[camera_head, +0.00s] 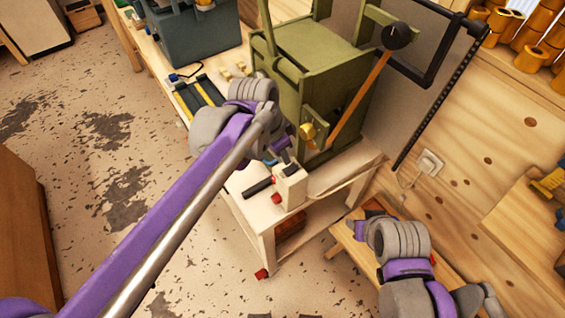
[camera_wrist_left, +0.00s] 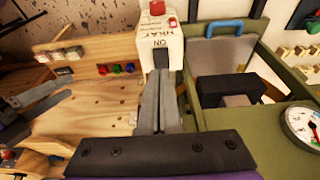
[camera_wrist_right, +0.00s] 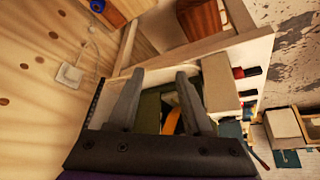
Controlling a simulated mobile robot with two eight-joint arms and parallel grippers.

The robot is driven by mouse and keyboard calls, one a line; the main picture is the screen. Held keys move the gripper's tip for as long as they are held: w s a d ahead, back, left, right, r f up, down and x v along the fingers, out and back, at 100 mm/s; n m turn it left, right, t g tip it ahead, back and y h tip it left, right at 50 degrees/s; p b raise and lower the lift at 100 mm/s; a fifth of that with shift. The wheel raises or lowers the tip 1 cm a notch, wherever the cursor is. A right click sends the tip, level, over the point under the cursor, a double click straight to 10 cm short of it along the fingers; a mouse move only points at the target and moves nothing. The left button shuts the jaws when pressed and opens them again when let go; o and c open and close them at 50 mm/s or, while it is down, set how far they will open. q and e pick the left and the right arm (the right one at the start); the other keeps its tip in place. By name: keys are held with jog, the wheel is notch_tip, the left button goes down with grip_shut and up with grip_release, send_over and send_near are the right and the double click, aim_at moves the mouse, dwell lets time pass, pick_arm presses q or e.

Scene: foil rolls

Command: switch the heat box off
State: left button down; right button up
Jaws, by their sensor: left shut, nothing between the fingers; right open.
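The heat box (camera_head: 289,187) is a small cream box at the front corner of the wooden bench. In the left wrist view the heat box (camera_wrist_left: 146,42) shows "HEAT" and "ON" lettering, a red cap (camera_wrist_left: 157,8) and a dark slot or switch (camera_wrist_left: 162,55). My left gripper (camera_head: 287,157) is shut and empty. Its fingertips (camera_wrist_left: 162,74) are right at the dark switch area; I cannot tell whether they touch it. The fingers partly hide the switch, so its position is unclear. My right gripper (camera_wrist_right: 158,74) is open and empty, low to the right of the bench.
A green press (camera_head: 310,62) with an orange-brown lever (camera_head: 358,100) stands just behind the heat box. A pressure-type gauge (camera_wrist_left: 303,125) shows beside it. A wall socket (camera_head: 430,162) is at the right. The floor at left is open.

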pick_arm(q)
jog(key=v, duration=0.9)
jog(key=shift+s+a, duration=0.2)
jog(key=shift+a, duration=0.05)
pick_arm(e)
jog(key=shift+w+d, duration=0.1)
jog(key=shift+w, duration=0.05)
pick_arm(q)
jog(key=shift+f, duration=0.1)
